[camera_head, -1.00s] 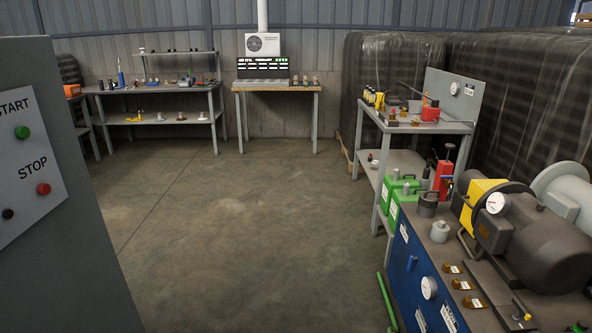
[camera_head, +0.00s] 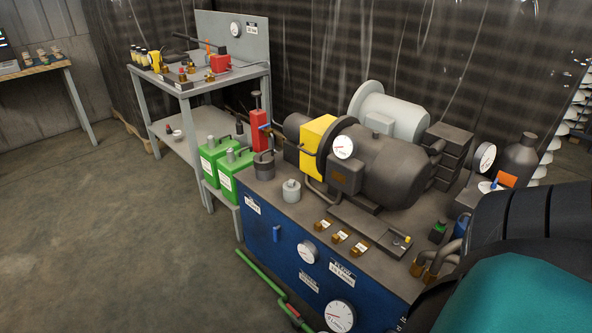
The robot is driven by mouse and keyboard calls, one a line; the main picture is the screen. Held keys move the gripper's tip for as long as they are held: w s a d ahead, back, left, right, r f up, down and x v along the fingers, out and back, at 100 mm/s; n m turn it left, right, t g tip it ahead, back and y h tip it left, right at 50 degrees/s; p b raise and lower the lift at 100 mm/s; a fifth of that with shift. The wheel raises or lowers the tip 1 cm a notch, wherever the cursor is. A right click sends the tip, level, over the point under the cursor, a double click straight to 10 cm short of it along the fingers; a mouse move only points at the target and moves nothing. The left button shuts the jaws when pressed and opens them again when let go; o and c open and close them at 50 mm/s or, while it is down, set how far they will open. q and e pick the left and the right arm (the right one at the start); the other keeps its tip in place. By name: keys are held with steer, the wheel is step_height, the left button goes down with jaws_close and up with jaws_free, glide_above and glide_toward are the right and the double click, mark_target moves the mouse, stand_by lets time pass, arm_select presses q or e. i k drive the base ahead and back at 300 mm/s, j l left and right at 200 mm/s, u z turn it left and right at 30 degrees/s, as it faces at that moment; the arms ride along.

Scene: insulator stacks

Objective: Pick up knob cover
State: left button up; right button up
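I cannot pick out a knob cover for certain; small parts are too small to tell apart. Small red and brass pieces (camera_head: 183,76) sit on the grey workbench (camera_head: 232,77) at the back. A grey knobbed cylinder (camera_head: 291,191) and a darker one (camera_head: 263,166) stand on the blue machine cabinet (camera_head: 262,232). Several brass fittings (camera_head: 340,236) lie along its front top edge. Neither of my grippers is in view.
Green canisters (camera_head: 229,172) and a red pump (camera_head: 259,130) stand between bench and cabinet. A dark motor (camera_head: 392,170) fills the cabinet top. A green pipe (camera_head: 262,276) runs low in front. A large dark and teal shape (camera_head: 515,292) blocks the lower right. Floor (camera_head: 100,230) at left is clear.

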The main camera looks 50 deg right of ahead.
mark_target(291, 187)
steer(key=i+j+z, duration=0.2)
steer(key=i, duration=1.2)
steer(key=i+z, duration=0.75)
steer(key=i+j+z, duration=0.1)
steer(key=z, duration=0.3)
steer(key=i, duration=0.1)
